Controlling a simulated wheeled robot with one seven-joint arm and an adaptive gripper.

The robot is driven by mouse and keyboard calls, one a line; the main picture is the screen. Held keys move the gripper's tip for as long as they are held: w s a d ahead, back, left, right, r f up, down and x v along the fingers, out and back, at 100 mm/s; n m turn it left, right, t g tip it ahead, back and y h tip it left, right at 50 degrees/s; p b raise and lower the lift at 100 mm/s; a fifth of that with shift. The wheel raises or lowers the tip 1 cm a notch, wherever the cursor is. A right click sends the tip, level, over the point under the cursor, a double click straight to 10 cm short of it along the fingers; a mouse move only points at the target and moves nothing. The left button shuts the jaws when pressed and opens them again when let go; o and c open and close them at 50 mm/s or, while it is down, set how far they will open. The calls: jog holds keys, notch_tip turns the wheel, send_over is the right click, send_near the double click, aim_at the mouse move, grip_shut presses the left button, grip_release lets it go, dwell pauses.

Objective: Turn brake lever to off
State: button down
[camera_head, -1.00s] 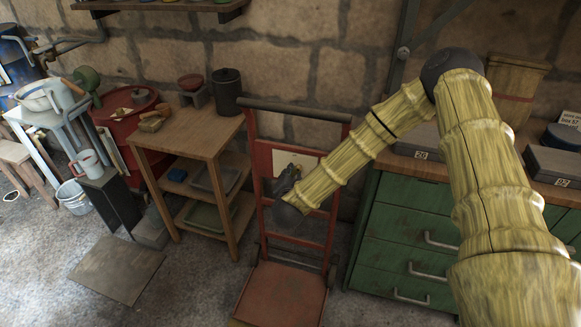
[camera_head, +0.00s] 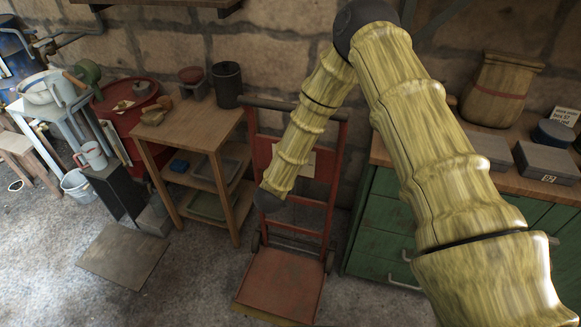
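I cannot make out a brake lever anywhere in the head view. My arm reaches in from the lower right, bends at a dark elbow, and points down toward the red hand truck (camera_head: 333,190). The dark end of my arm, at my gripper (camera_head: 269,201), is in front of the hand truck's frame. Its fingers are not distinguishable, so I cannot see whether they are open or shut or hold anything.
A wooden shelf table (camera_head: 190,127) with a dark canister (camera_head: 227,85) stands left of the hand truck. A red drum (camera_head: 128,118) is farther left. A green drawer cabinet (camera_head: 375,235) with grey boxes stands at the right.

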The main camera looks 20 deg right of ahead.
dwell(0.4)
jog(key=c, duration=1.4)
grip_release()
jog(key=shift+o, duration=0.2)
jog(key=v, duration=1.2)
